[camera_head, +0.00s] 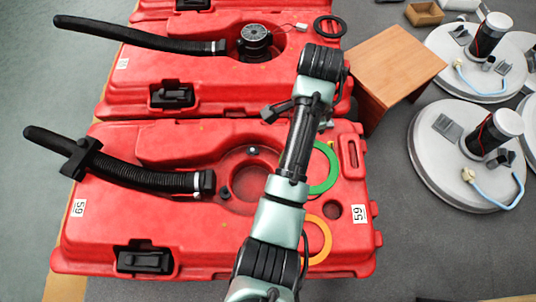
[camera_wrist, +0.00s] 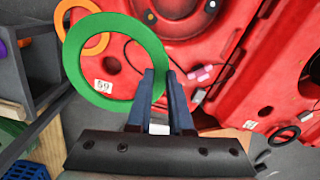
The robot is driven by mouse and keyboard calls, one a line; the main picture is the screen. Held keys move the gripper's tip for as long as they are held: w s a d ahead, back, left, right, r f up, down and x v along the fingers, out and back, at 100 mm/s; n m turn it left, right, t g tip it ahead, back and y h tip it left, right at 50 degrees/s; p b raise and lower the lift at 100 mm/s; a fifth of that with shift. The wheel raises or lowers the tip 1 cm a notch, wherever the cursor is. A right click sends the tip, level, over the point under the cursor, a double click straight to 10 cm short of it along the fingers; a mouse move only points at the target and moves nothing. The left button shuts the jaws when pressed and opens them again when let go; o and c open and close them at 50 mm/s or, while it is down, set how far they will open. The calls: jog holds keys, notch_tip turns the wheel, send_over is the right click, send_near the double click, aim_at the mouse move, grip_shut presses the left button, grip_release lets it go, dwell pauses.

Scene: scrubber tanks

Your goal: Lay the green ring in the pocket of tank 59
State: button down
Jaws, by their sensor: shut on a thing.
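The green ring (camera_head: 333,166) is partly hidden behind my arm in the head view, over the right part of red tank 59 (camera_head: 130,215). In the wrist view my gripper (camera_wrist: 160,74) is shut on the rim of the green ring (camera_wrist: 73,60), which extends to the upper left. The head view hides my fingers behind the arm. The "59" label (camera_wrist: 103,86) shows through the ring. The tank's round recess (camera_head: 252,181) lies left of the ring; part of a round recess (camera_wrist: 180,8) shows at the wrist view's top edge.
An orange ring (camera_head: 325,240) lies on the tank's front right, partly behind my arm. A black hose (camera_head: 140,176) crosses the tank's left. Another red tank (camera_head: 200,75) stands behind. A wooden box (camera_head: 395,65) and round grey units (camera_head: 450,170) are to the right.

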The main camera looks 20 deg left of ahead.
jog(key=a+f+m+b, duration=0.3)
jog(key=f+m+b, duration=0.6)
jog(key=f, duration=0.2)
jog(key=a+f+m+b, duration=0.4)
jog(key=f+m+b, duration=0.5)
jog(key=f+m, duration=0.1)
jog(key=shift+s+f, duration=0.4)
jog(key=shift+f, duration=0.25)
jog(key=shift+a, duration=0.1)
dwell(0.3)
jog(key=c, duration=0.7)
grip_release()
jog(key=shift+c, duration=0.2)
